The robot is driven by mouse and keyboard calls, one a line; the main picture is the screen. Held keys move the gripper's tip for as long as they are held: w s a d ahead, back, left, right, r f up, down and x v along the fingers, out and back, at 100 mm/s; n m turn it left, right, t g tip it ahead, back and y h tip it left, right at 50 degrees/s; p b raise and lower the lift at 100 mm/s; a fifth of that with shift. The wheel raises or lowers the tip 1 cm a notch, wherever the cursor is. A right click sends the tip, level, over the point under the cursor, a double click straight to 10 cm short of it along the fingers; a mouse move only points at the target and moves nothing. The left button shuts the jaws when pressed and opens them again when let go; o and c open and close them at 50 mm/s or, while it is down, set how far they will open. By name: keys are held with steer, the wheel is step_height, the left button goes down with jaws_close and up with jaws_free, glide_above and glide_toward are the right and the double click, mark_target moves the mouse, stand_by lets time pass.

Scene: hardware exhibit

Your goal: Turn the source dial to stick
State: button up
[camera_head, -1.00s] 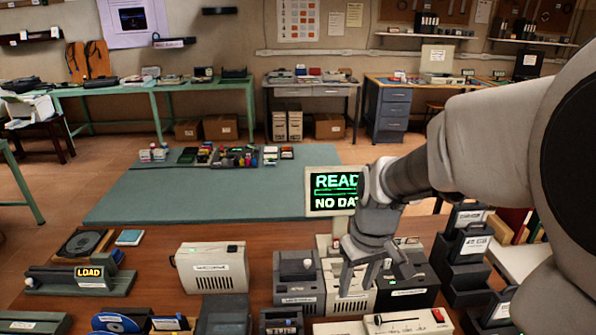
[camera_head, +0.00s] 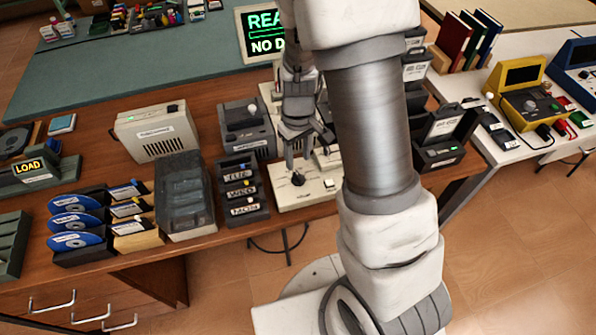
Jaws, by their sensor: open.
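A black round dial (camera_head: 297,180) sits on a low cream panel (camera_head: 290,201) near the front edge of the wooden desk. I take it to be the source dial; its markings are too small to read, so I cannot tell where it points. A small pale knob or button (camera_head: 329,184) is to its right on the same panel. My gripper (camera_head: 299,160) points down, with its open fingers just above and behind the dial. I cannot tell whether a fingertip touches it. My arm hides the panel's right end.
A rack of labelled black cartridges (camera_head: 241,190) stands close left of the panel. A grey disk box (camera_head: 184,195), blue discs (camera_head: 75,222) and a beige drive (camera_head: 156,133) lie farther left. A monitor (camera_head: 262,35) stands behind my gripper. Floor is free in front.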

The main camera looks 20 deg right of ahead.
mark_target(298, 175)
step_height(298, 175, down, 7)
steer(key=shift+r+b, duration=0.15)
steer(key=shift+b, duration=0.15)
jaws_close()
stand_by(0.3)
